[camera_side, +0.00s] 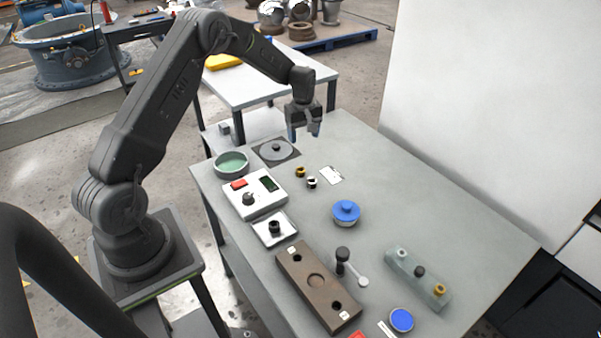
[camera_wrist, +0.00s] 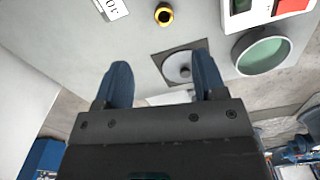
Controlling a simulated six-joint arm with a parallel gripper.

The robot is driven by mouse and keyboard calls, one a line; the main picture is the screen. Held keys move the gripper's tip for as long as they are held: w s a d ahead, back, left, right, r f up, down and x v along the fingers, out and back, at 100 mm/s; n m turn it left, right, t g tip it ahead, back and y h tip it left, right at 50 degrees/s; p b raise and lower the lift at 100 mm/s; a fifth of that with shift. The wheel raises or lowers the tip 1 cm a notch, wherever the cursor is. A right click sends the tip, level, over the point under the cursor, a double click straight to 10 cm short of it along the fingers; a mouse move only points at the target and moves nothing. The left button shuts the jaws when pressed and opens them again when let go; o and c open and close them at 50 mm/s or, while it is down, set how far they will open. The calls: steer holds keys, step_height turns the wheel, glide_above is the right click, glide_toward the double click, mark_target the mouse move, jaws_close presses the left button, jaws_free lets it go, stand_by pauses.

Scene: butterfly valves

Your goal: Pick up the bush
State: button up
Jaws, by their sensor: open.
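A small brass ring-shaped bush (camera_side: 300,172) stands on the grey table near its far end; in the wrist view a brass ring with a dark bore (camera_wrist: 164,14) shows at the top edge. A second small piece, dark with a pale rim (camera_side: 311,182), stands just beside it. My gripper (camera_side: 304,131) is open and empty, fingers pointing down, above the far end of the table and apart from both pieces. Its two blue fingers also show in the wrist view (camera_wrist: 162,70). Similar small pieces sit on a grey-green block (camera_side: 431,288) at right.
A grey disc (camera_side: 276,149) on a dark square plate, a green bowl (camera_side: 231,163) and a white control box (camera_side: 262,204) lie close by. A white label card (camera_side: 331,175) is right of the bush. A blue-topped part (camera_side: 346,211) stands mid-table.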

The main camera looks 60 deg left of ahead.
glide_above(301, 169)
steer(key=d, duration=0.2)
steer(key=f, duration=0.9)
steer(key=shift+s+a+f, duration=0.25)
steer(key=shift+s+f, duration=0.1)
steer(key=shift+f, duration=0.05)
steer(key=shift+a+f, duration=0.2)
steer(key=shift+f, duration=1.15)
steer(key=shift+a+f, duration=0.2)
steer(key=shift+f, duration=1.15)
steer(key=c, duration=1)
